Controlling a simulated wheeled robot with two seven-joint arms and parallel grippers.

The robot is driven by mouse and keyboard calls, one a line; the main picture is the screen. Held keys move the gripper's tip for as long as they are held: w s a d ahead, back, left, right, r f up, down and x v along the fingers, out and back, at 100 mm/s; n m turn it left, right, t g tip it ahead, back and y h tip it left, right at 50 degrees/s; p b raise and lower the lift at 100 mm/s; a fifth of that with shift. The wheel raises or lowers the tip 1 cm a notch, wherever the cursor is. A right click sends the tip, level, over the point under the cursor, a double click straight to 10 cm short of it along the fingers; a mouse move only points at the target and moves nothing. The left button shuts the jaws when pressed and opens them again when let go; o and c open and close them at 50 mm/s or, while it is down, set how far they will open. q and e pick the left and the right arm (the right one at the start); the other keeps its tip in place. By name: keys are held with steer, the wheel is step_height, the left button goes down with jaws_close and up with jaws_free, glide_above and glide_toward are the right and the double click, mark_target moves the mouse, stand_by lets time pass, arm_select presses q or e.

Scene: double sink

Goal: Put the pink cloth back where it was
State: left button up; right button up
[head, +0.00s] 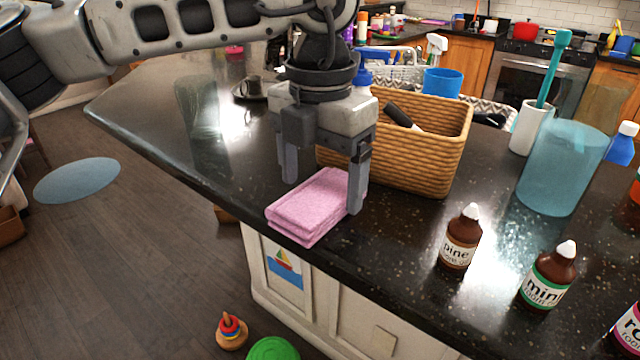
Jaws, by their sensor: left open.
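The pink cloth (308,206) is folded into a flat stack and lies on the dark counter (395,248), close to its front edge. My left gripper (323,197) points down over the cloth with its fingers apart. One finger is behind the cloth and the other is at its right side. I cannot tell whether the fingers touch the cloth. My right gripper is not in view.
A wicker basket (425,140) stands right behind the gripper. Brown bottles (461,240) and a blue translucent container (560,168) stand to the right. A cup on a saucer (251,88) is at the back left. The counter left of the cloth is clear.

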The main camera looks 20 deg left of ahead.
mark_target(320, 195)
arm_select(q)
step_height(320, 195, up, 10)
steer(key=shift+r, duration=0.25)
stand_by(0.4)
